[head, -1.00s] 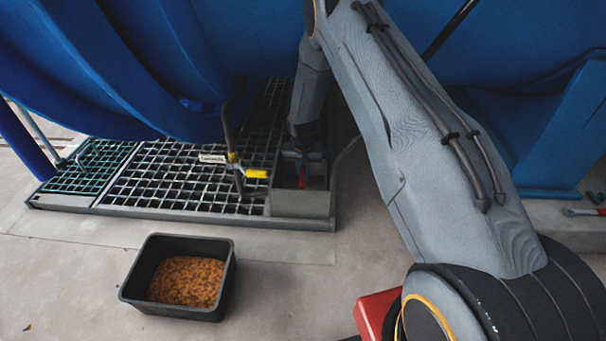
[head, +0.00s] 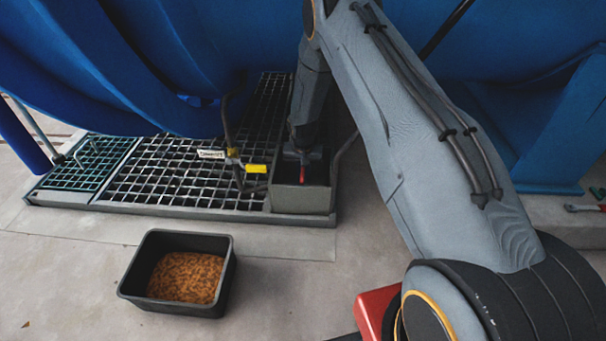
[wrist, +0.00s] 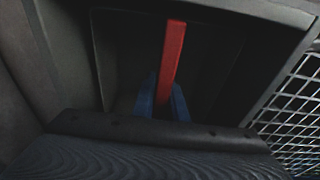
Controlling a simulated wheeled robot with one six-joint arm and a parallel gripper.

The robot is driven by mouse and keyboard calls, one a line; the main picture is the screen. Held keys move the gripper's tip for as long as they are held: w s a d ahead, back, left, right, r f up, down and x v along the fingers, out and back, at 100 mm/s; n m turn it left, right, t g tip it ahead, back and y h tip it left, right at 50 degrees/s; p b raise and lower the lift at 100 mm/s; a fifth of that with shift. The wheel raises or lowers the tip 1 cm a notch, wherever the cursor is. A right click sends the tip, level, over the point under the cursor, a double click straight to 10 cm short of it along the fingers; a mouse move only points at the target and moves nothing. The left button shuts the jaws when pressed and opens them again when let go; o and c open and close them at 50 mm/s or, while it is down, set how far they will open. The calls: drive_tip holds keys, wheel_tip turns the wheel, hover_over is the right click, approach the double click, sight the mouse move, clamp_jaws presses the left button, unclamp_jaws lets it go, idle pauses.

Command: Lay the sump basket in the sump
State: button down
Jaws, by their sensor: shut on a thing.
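The sump (head: 302,203) is a grey open-topped box at the right end of the floor grating, in the head view. My gripper (head: 303,168) points down at its opening, with a red bar (head: 302,175) below it. In the wrist view the blue fingers of my gripper (wrist: 162,98) are shut on this red bar (wrist: 173,50), which looks like the sump basket's handle. The basket's body is too dark to make out, so I cannot tell how deep it sits or whether it touches the sump floor.
A valve with a yellow tag (head: 256,169) and an upright pipe stand close left of the sump. The grating (head: 170,175) extends left under the blue vessel (head: 130,60). A black bin (head: 140,300) of brown bits stands on the floor in front.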

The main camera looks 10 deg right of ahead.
sight(303, 178)
drive_tip(key=shift+f+b, duration=0.35)
drive_tip(key=shift+f, duration=0.5)
drive_tip(key=c, duration=1.7)
unclamp_jaws()
drive_tip(key=shift+r, duration=0.1)
drive_tip(key=r+p, duration=0.1)
drive_tip(key=r, duration=0.1)
drive_tip(key=r+p, duration=0.1)
drive_tip(key=r, duration=0.2)
drive_tip(key=s+r+p, duration=0.1)
drive_tip(key=r+p, duration=0.1)
drive_tip(key=shift+s+a+r, duration=0.1)
drive_tip(key=shift+a+r, duration=0.05)
drive_tip(key=shift+r, duration=0.15)
